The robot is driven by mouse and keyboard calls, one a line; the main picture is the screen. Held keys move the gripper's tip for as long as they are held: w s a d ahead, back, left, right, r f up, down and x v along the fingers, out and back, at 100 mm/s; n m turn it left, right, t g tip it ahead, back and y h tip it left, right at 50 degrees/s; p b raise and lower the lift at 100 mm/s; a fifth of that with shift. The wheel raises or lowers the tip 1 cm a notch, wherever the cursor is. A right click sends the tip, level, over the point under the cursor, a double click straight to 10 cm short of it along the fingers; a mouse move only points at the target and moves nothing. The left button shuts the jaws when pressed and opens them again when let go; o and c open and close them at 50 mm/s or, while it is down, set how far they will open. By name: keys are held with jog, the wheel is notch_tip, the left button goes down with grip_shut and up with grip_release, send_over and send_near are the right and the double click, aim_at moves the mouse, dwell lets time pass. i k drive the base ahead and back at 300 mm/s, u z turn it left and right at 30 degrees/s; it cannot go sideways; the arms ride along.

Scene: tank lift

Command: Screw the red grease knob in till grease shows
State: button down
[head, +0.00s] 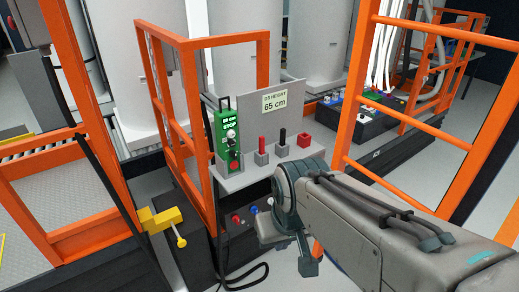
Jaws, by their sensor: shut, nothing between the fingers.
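A small red knob (236,219) shows low on the dark box under the control shelf, with a blue knob (252,210) beside it. I cannot tell for sure that this is the grease knob, and no grease is visible around it. My gripper (308,266) is at the end of my arm, to the right of the red knob and apart from it. It is shut and empty. My arm hides part of the dark box and whatever lies behind it.
The grey control shelf (232,183) carries a green control box (227,136), a red lever (262,144), a black lever (283,137) and a red block (304,140). Orange rails (205,130) stand close on both sides. A yellow clamp (160,220) juts out at left. A black cable lies below.

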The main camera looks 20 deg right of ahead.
aim_at(236, 218)
jog(key=u, duration=0.45)
jog(key=k, duration=0.55)
jog(key=u, duration=0.95)
jog(key=k, duration=0.8)
jog(key=u, duration=0.45)
jog(key=i, duration=1.45)
jog(key=z, duration=1.55)
jog(key=i, duration=0.75)
jog(key=z, duration=0.9)
